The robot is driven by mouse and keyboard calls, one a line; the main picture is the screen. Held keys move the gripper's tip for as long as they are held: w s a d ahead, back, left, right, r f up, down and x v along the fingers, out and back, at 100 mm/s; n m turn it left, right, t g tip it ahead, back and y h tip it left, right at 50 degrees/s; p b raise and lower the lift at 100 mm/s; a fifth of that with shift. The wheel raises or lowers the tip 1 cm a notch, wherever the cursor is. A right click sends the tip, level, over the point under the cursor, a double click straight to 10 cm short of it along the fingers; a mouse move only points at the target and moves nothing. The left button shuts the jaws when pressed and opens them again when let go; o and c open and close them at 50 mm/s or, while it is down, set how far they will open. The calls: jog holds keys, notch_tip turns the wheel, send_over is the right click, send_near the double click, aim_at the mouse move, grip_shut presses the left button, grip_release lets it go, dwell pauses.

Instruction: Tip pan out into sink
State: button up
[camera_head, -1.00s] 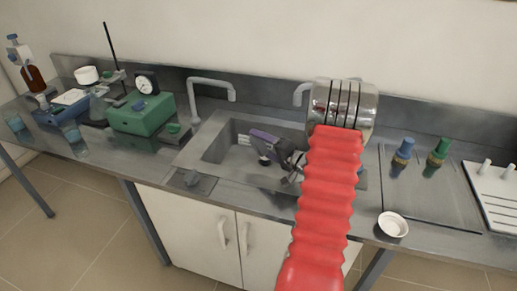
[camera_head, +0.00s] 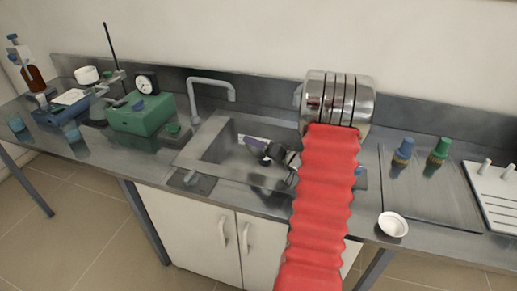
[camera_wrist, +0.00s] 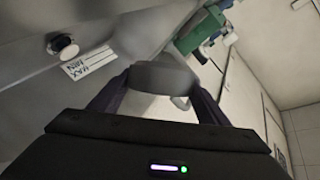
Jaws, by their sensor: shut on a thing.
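The steel sink (camera_head: 222,142) is set in the bench in the middle of the head view. My gripper (camera_head: 254,142), with purple fingers, is low over the basin. In the wrist view my gripper (camera_wrist: 155,95) is shut on a grey, rounded pan (camera_wrist: 163,77), held between the fingertips and seen strongly tilted. The pan cannot be made out in the head view. Its contents are not visible. The sink floor (camera_wrist: 105,40) shows in the wrist view, with a round drain (camera_wrist: 62,46) and a MAX/MIN label (camera_wrist: 88,63).
A grey tap (camera_head: 212,88) curves over the sink's back left. A green box with a gauge (camera_head: 140,115) stands to the left. A white dish (camera_head: 393,225) sits at the bench's front right. Blue-capped (camera_head: 403,150) and green-capped (camera_head: 438,150) bottles stand at the right.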

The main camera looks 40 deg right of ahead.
jog(key=shift+w+a+f+n+g+h, duration=0.1)
jog(key=shift+a+f+n+g+h, duration=0.15)
jog(key=shift+n, duration=0.5)
jog(key=shift+a+f+n+g+h, duration=0.1)
jog(key=shift+f+n+g+h, duration=0.2)
jog(key=shift+n, duration=0.45)
jog(key=shift+a+f+n+h, duration=0.15)
jog(key=shift+n+h, duration=0.1)
jog(key=shift+n, duration=0.15)
jog(key=shift+w+a+f+n+g+h, duration=0.1)
jog(key=shift+f+n+g+h, duration=0.25)
jog(key=shift+n+h, duration=0.4)
jog(key=shift+n, duration=0.25)
jog(key=shift+f+n+h, duration=0.35)
jog(key=shift+f+n, duration=0.05)
jog(key=shift+n, duration=0.3)
